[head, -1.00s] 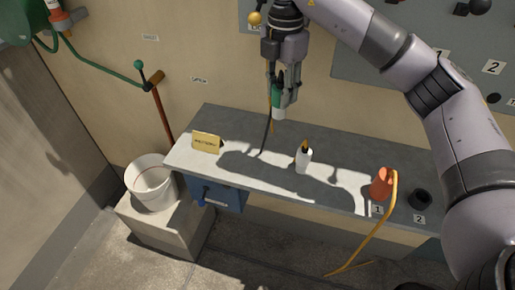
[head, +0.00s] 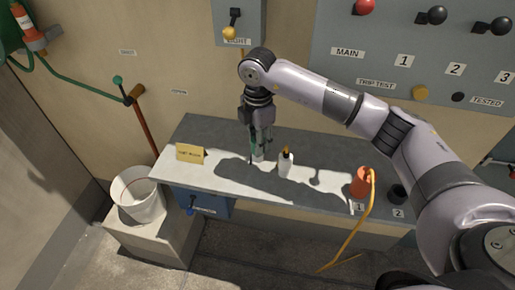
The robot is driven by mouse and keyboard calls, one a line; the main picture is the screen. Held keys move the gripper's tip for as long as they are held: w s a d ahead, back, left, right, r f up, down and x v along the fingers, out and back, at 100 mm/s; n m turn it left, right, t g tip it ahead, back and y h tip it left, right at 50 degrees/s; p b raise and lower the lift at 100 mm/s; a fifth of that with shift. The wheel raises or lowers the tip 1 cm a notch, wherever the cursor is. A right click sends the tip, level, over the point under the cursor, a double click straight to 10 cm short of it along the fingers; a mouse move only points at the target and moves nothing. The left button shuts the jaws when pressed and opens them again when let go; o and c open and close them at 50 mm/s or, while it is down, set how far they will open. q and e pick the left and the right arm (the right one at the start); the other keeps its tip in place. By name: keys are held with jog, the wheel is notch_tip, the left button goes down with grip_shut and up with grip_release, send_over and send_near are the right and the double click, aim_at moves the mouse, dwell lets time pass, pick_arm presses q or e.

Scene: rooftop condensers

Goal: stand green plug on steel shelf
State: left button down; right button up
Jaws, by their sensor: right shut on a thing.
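The green plug (head: 254,148), with a pale lower end, is held in my right gripper (head: 261,143). The gripper points down over the steel shelf (head: 325,155) and is shut on the plug. The fingers hide part of the plug. The plug looks roughly upright, its lower end at or just above the shelf top; I cannot tell if it touches. A white plug (head: 285,167) with a dark and yellow top stands close to its right. My left gripper is not in view.
An orange plug (head: 361,184) with an orange cable stands at the right, beside a dark socket (head: 397,194). A white bucket (head: 137,196) sits lower left. A switch panel (head: 385,60) hangs behind.

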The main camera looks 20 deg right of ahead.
notch_tip(320, 180, down, 4)
jog(key=shift+f+p, duration=0.1)
jog(key=shift+p, duration=0.45)
jog(key=shift+f, duration=0.2)
jog(key=shift+f, duration=0.2)
jog(key=o, duration=1.2)
jog(key=shift+r, duration=0.1)
